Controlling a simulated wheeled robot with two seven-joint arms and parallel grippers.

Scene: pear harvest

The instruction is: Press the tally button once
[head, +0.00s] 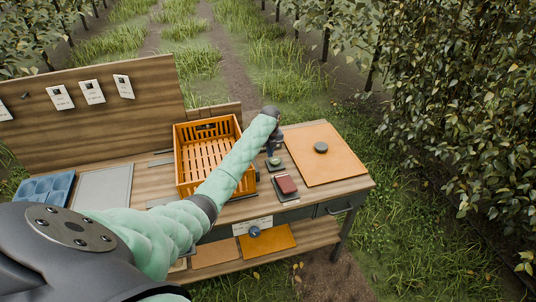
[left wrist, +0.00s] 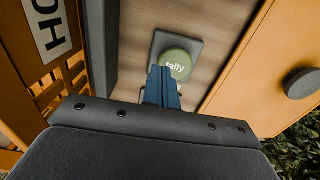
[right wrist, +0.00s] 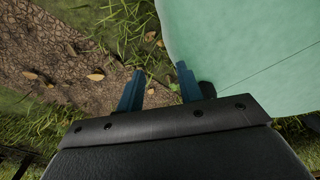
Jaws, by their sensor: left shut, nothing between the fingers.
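The tally button is a green round cap (left wrist: 176,63) marked "tally" on a grey square base (left wrist: 196,46). In the head view the button (head: 274,161) is on the workbench, between the orange crate and the orange board. My left gripper (left wrist: 162,69) is shut and empty, its blue fingers pointing down over the near edge of the cap. I cannot tell whether the tips touch it. In the head view the left gripper (head: 272,152) is just above the button. My right gripper (right wrist: 160,70) is open and empty, away from the bench, and is outside the head view.
An orange crate (head: 179,135) stands left of the button. An orange board (head: 325,165) with a grey disc (head: 321,147) is on the right. A blue tray (head: 43,190) is at the far left.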

